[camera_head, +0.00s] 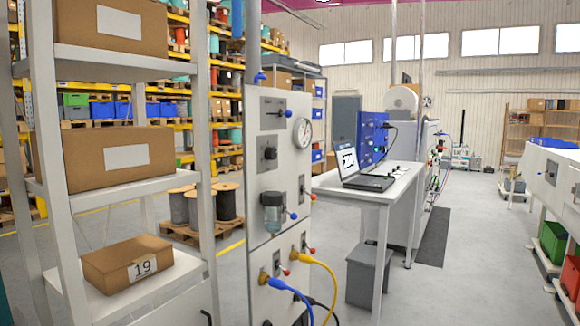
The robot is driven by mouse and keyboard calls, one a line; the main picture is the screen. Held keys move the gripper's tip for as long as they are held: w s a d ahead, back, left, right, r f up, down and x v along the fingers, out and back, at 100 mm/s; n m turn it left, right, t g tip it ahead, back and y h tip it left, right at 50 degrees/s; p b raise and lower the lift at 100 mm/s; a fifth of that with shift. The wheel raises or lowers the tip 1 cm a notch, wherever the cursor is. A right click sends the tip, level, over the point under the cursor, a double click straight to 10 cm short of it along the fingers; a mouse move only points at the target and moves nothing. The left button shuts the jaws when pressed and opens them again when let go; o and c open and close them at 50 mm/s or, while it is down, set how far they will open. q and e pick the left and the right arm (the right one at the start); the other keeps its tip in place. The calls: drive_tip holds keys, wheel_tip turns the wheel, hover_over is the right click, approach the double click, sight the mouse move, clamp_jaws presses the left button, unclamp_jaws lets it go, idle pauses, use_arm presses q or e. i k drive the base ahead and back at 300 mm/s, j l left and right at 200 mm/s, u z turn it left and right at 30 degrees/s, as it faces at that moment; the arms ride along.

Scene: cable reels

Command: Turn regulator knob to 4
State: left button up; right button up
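A tall light-grey panel (251,180) stands upright near the middle of the view. A small black regulator knob (270,153) sits on its upper part, on a grey plate. The knob's marks and setting are too small to read. A round white pressure gauge (303,132) is to the knob's upper right, on the panel's right face. A clear filter bowl (272,218) hangs below the knob. Neither of my grippers is in view.
Blue (290,287) and yellow (322,265) hoses stick out from the panel's lower part. A white shelf with cardboard boxes (120,158) stands close on the left. A table with a laptop (365,175) is behind right. The floor (460,275) on the right is open.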

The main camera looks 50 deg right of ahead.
sight(270, 153)
drive_tip(key=z, duration=1.7)
